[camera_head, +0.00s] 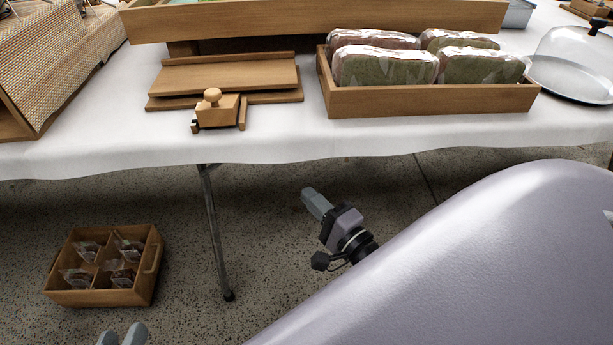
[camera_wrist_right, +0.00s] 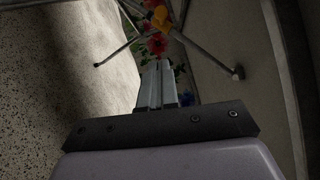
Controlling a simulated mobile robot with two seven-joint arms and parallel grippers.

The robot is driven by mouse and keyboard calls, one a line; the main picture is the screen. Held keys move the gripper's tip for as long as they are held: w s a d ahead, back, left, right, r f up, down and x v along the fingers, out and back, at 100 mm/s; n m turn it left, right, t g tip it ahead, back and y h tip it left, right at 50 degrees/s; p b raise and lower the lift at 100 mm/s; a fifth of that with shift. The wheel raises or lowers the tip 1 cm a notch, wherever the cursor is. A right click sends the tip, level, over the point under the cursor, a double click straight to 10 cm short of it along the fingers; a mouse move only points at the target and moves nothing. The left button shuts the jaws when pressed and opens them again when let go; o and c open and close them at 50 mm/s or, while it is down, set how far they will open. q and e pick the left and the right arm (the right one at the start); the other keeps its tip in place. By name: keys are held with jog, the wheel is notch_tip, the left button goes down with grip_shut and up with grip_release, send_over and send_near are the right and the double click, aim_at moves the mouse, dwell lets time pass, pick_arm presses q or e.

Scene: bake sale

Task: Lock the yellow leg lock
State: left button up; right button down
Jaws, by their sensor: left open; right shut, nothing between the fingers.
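A small yellow-orange piece (camera_wrist_right: 186,13), which looks like the yellow leg lock, shows at the top of the right wrist view where thin metal table legs (camera_wrist_right: 210,54) meet. Whether it is locked cannot be told. My right gripper (camera_wrist_right: 157,66) is shut and empty, pointing toward that piece but apart from it. In the head view my right gripper (camera_head: 308,194) is below the front edge of the table (camera_head: 290,143). The yellow piece is hidden there under the table. My left gripper (camera_head: 122,334) is open at the bottom edge, mostly out of frame.
A wooden crate (camera_head: 154,275) of bagged goods stands on the floor at left. A metal leg (camera_head: 214,230) comes down beside it. Red and green shapes (camera_wrist_right: 157,43) lie behind the right fingertips. On the table are a wooden box (camera_head: 430,101) of wrapped loaves and a wooden press (camera_head: 228,75).

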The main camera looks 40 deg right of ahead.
pick_arm(q)
jog(key=shift+w+r, duration=0.1)
pick_arm(e)
jog(key=s+a+r+n+g+y, duration=0.2)
jog(key=s+a+n+g+y, duration=0.15)
jog(key=a+n, duration=0.6)
jog(key=s+a+r+n+g+y, duration=0.2)
jog(key=s+a+n+g+y, duration=0.15)
jog(key=a+n, duration=0.65)
pick_arm(q)
jog(key=s+a+r+g+y+p, duration=0.1)
jog(key=a+r+p, duration=0.4)
jog(key=p, duration=1.1)
jog(key=s+a+r+y+p, duration=0.4)
jog(key=r+p, duration=0.6)
jog(key=p, duration=0.7)
jog(key=shift+a+r+g+p, duration=0.3)
jog(key=shift+a+g, duration=0.1)
jog(key=shift+a, duration=0.3)
pick_arm(e)
jog(key=s+d+r+g+h, duration=0.1)
jog(key=s+d+r+h, duration=0.1)
jog(key=d+r, duration=0.3)
jog(key=s+d+r+n+h, duration=0.1)
jog(key=s+d+r+h, duration=0.2)
jog(key=d+r, duration=0.3)
notch_tip(320, 180, up, 5)
jog(key=shift+s+f+g+h, duration=0.2)
jog(key=shift+s+g+h, duration=0.05)
jog(key=shift+g+h, duration=0.15)
